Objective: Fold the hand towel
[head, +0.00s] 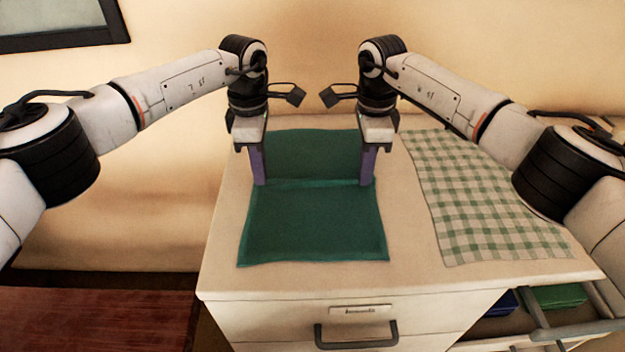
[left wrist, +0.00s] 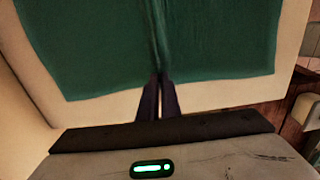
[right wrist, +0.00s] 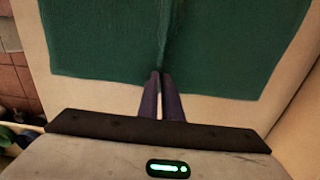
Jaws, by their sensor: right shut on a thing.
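The hand towel (head: 315,225) is dark green and lies spread on the pale cabinet top. A raised crease runs across its middle between my two grippers, and it also shows in the left wrist view (left wrist: 90,50) and the right wrist view (right wrist: 100,45). My left gripper (head: 259,183) points down at the towel's left edge, its fingers together on the end of the crease. My right gripper (head: 367,183) points down at the right edge, shut on the other end of the crease. The cloth between the fingertips is mostly hidden.
A green-and-white checked cloth (head: 485,205) lies on the right of the cabinet top (head: 225,260). An open drawer at lower right holds green (head: 558,296) and blue folded items. A closed drawer handle (head: 356,338) is in front. A reddish-brown wooden surface (head: 95,320) is at lower left.

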